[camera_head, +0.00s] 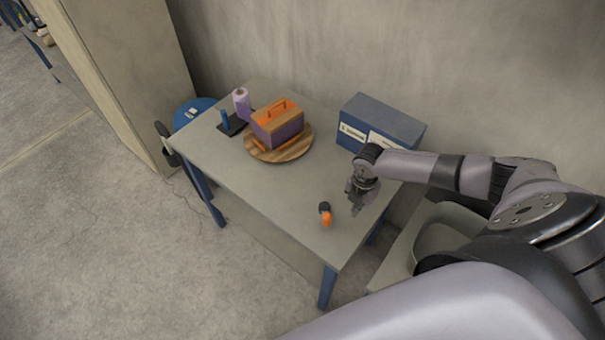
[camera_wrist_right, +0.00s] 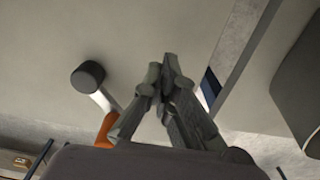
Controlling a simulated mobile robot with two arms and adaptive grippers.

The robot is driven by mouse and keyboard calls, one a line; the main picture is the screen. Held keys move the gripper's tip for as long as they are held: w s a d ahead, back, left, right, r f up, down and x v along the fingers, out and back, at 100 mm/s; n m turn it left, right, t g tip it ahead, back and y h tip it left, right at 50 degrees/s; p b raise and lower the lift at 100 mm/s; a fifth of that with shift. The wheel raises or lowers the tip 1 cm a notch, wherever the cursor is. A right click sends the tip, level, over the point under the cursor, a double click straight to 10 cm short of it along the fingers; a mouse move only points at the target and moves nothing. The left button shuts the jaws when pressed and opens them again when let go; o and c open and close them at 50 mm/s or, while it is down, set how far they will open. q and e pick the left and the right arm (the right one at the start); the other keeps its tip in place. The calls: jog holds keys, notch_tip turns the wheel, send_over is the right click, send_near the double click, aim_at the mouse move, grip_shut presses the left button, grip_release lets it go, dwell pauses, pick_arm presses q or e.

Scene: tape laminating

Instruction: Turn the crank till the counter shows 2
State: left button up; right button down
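A small orange and black piece (camera_head: 326,214) is at the table's near right end; it looks like a crank handle, but I cannot be sure. In the right wrist view its black knob (camera_wrist_right: 88,76) sits on a white shaft beside an orange part (camera_wrist_right: 106,130). My right gripper (camera_head: 356,207) is just right of this piece, apart from it, pointing down over the table. In the right wrist view its fingertips (camera_wrist_right: 166,72) come together with nothing seen between them. My left gripper is not in view. I can make out no counter digits.
On the grey table (camera_head: 245,185), an orange and purple box (camera_head: 277,126) sits on a round wooden board (camera_head: 262,155). A purple spool (camera_head: 242,103) and a black stand lie left of it. A blue box (camera_head: 385,120) with white labels stands at the back. The middle is clear.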

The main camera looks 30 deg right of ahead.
aim_at(363, 214)
jog(key=shift+d, duration=0.1)
jog(key=shift+s+d, duration=0.2)
jog(key=shift+d, duration=0.55)
jog(key=shift+s+d, duration=0.15)
jog(key=shift+d, duration=0.6)
jog(key=c, duration=2.4)
grip_release()
grip_release()
